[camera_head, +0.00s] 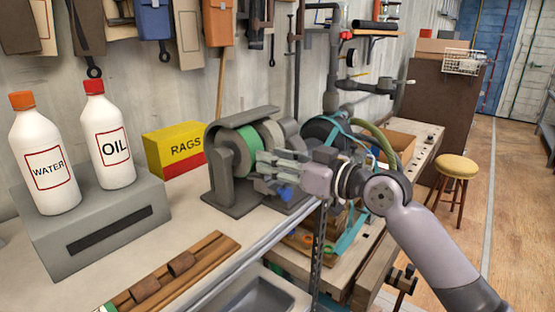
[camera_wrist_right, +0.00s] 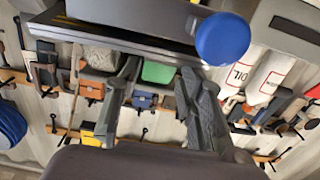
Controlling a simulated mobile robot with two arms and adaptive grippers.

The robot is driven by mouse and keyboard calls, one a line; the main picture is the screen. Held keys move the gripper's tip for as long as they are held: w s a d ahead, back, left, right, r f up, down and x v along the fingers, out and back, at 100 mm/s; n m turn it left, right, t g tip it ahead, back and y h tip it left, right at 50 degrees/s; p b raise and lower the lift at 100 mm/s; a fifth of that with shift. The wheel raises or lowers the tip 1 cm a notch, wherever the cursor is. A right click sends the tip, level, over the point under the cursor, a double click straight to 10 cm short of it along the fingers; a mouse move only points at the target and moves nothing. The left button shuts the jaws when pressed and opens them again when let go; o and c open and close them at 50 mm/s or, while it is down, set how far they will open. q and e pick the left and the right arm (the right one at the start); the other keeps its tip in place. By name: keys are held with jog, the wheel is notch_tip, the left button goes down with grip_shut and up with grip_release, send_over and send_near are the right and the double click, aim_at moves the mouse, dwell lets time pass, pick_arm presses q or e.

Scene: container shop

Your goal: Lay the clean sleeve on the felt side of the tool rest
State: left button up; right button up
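A wooden tool rest (camera_head: 212,247) lies on the front of the bench. I cannot tell which is clean. A sliver of green (camera_head: 104,307), perhaps felt, shows at the rest's near end, cut off by the frame edge. My right gripper (camera_head: 264,172) is in front of the bench grinder, well beyond and right of the sleeves. In the wrist view its fingers (camera_wrist_right: 160,75) are apart with nothing held between them. My left gripper is out of view.
The grinder (camera_head: 232,195) has a green wheel, which also shows in the wrist view (camera_wrist_right: 158,72). A blue knob-like part (camera_head: 287,193) sits just below my right fingers. WATER (camera_head: 45,150) and OIL (camera_head: 106,135) bottles stand on a grey box (camera_head: 135,215). A yellow RAGS box (camera_head: 172,148) stands behind.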

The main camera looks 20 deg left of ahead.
jog(key=shift+o, duration=1.3)
jog(key=shift+a+f, duration=0.1)
jog(key=shift+f, duration=0.55)
jog(key=shift+s, duration=0.1)
jog(key=r+v, duration=0.1)
jog(key=v, duration=1.1)
jog(key=shift+r, duration=0.15)
